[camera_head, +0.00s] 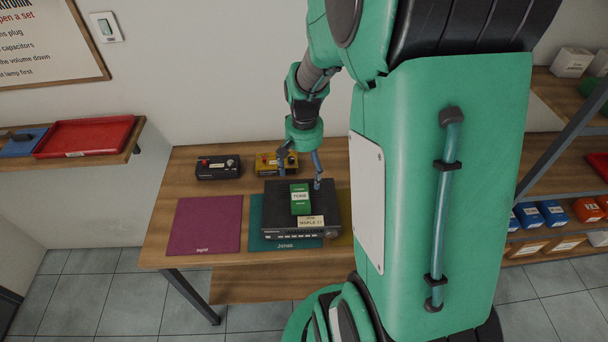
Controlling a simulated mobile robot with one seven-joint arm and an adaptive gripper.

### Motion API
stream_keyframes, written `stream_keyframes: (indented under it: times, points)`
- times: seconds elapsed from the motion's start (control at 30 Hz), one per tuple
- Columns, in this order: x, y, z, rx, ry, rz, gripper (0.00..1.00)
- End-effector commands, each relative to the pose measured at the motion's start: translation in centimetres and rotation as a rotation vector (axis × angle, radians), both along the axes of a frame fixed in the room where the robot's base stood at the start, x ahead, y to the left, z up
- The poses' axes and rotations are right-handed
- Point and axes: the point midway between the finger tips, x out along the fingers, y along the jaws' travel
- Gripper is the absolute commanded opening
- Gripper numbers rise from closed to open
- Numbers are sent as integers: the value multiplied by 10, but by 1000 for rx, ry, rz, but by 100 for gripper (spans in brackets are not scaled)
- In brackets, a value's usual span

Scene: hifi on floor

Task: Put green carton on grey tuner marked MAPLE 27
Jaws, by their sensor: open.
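The green carton (300,200) lies on top of the dark grey tuner (272,215), towards the middle of its top face. The label on the tuner's front (311,222) appears to read MAPLE 27. The tuner rests on the wooden table, over part of a teal mat marked Jonas. My gripper (301,179) is open, with its fingers apart just behind and above the carton. The right finger is close to the tuner's top; whether it touches cannot be told. My arm hides part of the table to the right.
A purple mat (208,224) lies left of the teal mat (257,243). A black box (218,168) and a yellow box (267,164) stand at the table's back. A shelf with a red tray (85,137) is at left. Shelves with small boxes (552,213) are at right.

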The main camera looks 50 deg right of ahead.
Motion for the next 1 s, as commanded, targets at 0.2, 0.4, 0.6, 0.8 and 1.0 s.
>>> stream_keyframes:
  times: [0.2,0.4,0.6,0.8,1.0]
  points:
    - [0,0,1,0,0,0,89]
    - [0,0,1,0,0,0,89]
    - [0,0,1,-1,-1,0,89]
    - [1,2,3,-3,-3,5,89]
    - [9,22,27,-23,-30,56,89]
